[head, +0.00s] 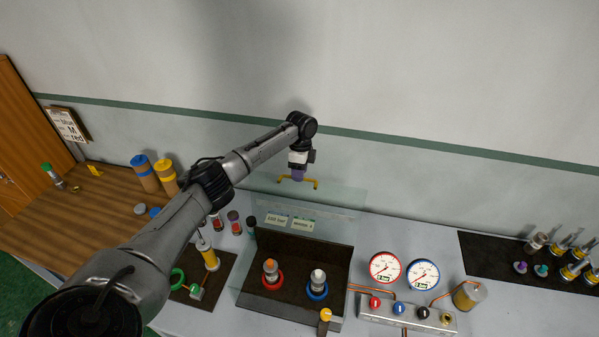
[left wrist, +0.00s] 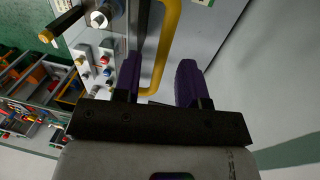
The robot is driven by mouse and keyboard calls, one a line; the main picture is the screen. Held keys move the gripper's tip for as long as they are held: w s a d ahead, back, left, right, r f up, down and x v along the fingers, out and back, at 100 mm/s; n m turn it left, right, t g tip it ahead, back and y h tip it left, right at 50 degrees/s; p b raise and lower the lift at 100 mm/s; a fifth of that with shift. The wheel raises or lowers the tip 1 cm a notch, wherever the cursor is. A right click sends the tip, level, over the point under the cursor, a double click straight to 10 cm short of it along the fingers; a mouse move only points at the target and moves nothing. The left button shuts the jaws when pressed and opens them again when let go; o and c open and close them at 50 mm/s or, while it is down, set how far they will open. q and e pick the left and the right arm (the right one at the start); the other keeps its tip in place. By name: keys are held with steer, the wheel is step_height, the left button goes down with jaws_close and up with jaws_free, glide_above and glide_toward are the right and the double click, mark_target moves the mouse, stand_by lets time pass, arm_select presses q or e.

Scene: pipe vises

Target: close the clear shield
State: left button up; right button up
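The clear shield (head: 345,200) stands raised behind a dark base plate (head: 335,260) in the head view, its see-through panel faint against the wall. A yellow handle (head: 314,183) runs along its upper edge. My left gripper (head: 298,178) is at the middle of this handle, its purple fingers pointing down. In the left wrist view the purple fingers (left wrist: 160,80) are apart, and the yellow handle (left wrist: 170,38) passes in the gap, closer to the left finger. I cannot tell whether it touches. My right gripper is not in view.
Two vises, with a red ring (head: 272,284) and a blue ring (head: 317,292), stand on the base plate. Two gauges (head: 385,267) on a valve block stand to the right. A vise with a green wheel (head: 177,279) and several small cylinders are on the left. The wall is close behind.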

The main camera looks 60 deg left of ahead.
arm_select(q)
steer(key=shift+f, duration=0.4)
steer(key=shift+c, duration=0.3)
jaws_close()
steer(key=shift+d, duration=0.1)
